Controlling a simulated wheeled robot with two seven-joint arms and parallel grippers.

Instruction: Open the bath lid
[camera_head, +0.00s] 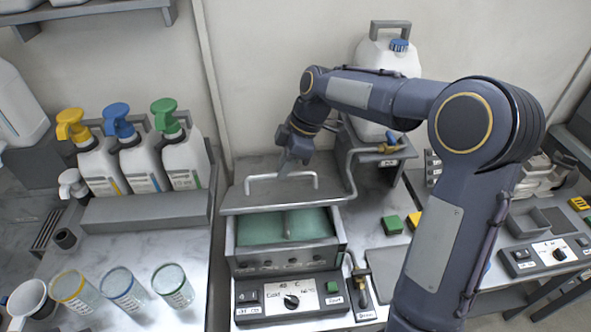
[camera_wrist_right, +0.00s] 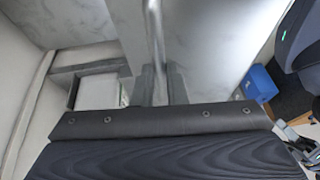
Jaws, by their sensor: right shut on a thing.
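The grey metal bath (camera_head: 290,262) stands in the middle of the counter, with green liquid (camera_head: 262,229) showing in its opening. Its flat lid (camera_head: 240,197) is raised, with its front edge apart from the bath's front rim. The lid has a bar handle (camera_head: 262,178). My right gripper (camera_head: 285,172) is shut on this handle. In the right wrist view, the handle bar (camera_wrist_right: 153,35) runs between the two fingers (camera_wrist_right: 158,88). The exact grip point is partly hidden by the fingers. My left gripper is in neither view.
A control box with a dial (camera_head: 291,300) sits in front of the bath. A white canister (camera_head: 385,60) stands behind at right. My right arm crosses the right side.

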